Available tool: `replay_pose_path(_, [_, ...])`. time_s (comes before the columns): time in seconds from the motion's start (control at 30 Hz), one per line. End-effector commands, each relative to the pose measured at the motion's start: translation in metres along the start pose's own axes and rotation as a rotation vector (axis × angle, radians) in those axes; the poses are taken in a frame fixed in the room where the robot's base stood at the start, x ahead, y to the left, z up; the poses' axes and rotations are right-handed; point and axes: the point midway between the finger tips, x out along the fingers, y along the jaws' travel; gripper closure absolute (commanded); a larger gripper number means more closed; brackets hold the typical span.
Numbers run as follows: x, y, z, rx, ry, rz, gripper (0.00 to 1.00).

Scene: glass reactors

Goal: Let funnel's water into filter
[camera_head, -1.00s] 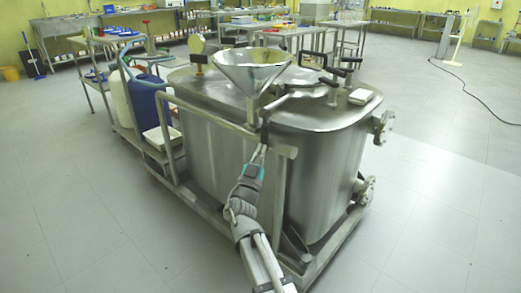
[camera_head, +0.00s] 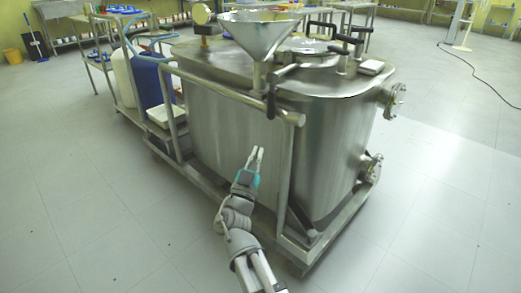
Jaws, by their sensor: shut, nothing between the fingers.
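The large metal funnel (camera_head: 258,38) stands upright above the near top edge of the big steel vessel (camera_head: 225,115), which appears to be the filter. Its narrow stem runs down behind the rail. A dark valve handle (camera_head: 270,102) hangs down just right of the stem, in front of the rail. The water in the funnel cannot be made out. My gripper (camera_head: 258,150) is shut and empty, pointing up in front of the vessel's side. Its fingertips show below the handle in the picture, with a visible gap between them.
A metal rail (camera_head: 220,90) runs along the vessel's near side, on a wheeled frame. Black-handled fittings (camera_head: 342,45) rise from the lid. A blue canister (camera_head: 150,80) stands left of the vessel. The floor (camera_head: 80,230) to the left and right is clear.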

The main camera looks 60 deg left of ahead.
Motion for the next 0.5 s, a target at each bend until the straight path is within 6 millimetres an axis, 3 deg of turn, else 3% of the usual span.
replay_pose_path(0.5, [-0.0091, 0.0015, 0.0018, -0.001, 0.001, 0.001, 1.00])
